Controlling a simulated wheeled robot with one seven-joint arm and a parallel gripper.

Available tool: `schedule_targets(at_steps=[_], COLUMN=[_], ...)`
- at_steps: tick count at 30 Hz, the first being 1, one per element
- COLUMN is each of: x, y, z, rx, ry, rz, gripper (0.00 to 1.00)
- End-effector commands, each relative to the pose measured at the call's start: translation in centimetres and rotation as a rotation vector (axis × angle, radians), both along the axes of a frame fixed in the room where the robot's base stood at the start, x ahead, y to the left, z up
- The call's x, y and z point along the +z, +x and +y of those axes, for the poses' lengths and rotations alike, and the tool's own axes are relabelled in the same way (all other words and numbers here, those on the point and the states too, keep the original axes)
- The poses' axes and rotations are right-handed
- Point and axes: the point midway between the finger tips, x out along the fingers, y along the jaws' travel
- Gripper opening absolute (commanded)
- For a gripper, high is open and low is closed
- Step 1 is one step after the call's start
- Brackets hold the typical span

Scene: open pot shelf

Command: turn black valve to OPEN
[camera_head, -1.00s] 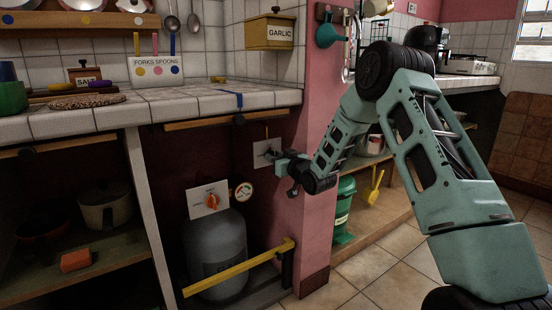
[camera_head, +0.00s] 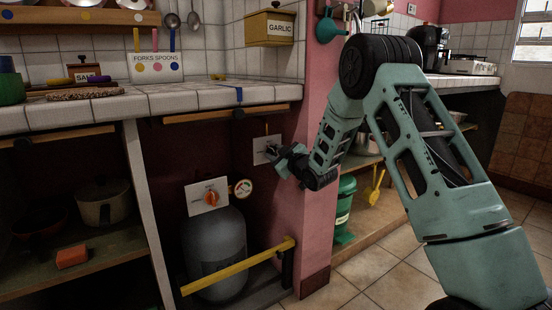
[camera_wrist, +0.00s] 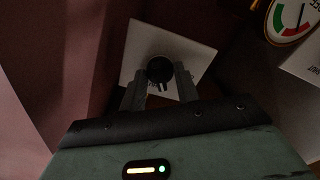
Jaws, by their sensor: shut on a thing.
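The black valve (camera_wrist: 160,69) is a dark round knob on a pale square plate (camera_wrist: 190,48), seen in the wrist view. In the head view the plate (camera_head: 261,151) is on the dark wall under the counter, left of the pink pillar. My gripper (camera_wrist: 159,84) is shut on the valve, one finger on each side of it. In the head view my gripper (camera_head: 277,150) reaches the plate from the right and hides most of the valve. I cannot read any OPEN marking on the plate.
An orange valve (camera_head: 211,198) on a white plate and a round gauge (camera_head: 243,188) sit lower left, above a grey gas cylinder (camera_head: 214,250). A yellow bar (camera_head: 240,266) crosses in front of it. The pink pillar (camera_head: 316,220) stands close right of my gripper.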

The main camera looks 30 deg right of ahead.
Motion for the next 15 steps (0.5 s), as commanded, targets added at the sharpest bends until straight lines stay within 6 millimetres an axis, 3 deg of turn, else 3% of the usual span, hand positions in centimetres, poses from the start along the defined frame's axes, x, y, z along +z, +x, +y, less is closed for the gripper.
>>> schedule_targets(at_steps=[15], x=[-0.39], y=[-0.04], z=[0.07], rx=[0.001], ry=[-0.493], rz=[-0.015], gripper=[0.09])
